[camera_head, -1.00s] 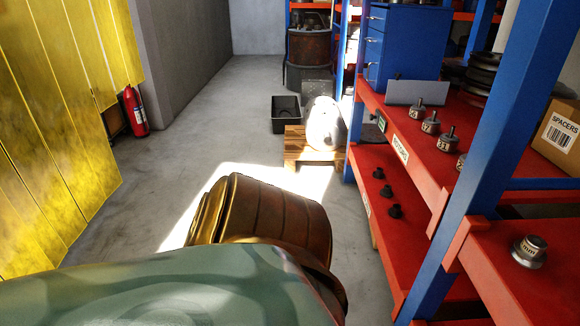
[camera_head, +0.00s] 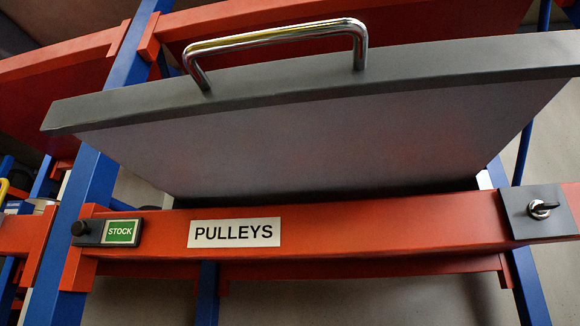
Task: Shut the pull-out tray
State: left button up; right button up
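The pull-out tray (camera_head: 320,140) stands out toward me over a red shelf beam, seen from below. Its pale grey underside narrows back to a dark gap above the beam. A dark grey front edge (camera_head: 300,101) runs across its near end, slightly tilted in the picture. A shiny chrome bar handle (camera_head: 280,33) is fixed on that edge. The tray's inside is hidden from this low angle. Neither of my grippers is in view.
The red beam (camera_head: 390,231) carries a PULLEYS label (camera_head: 235,233), a green STOCK sign (camera_head: 120,231) with a black knob (camera_head: 80,229), and a switch (camera_head: 541,209) on a dark plate. A blue post (camera_head: 88,190) stands at the left. Other red shelves show behind.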

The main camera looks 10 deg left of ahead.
aim_at(362, 122)
jog(key=k+z, duration=0.1)
jog(key=k, duration=0.8)
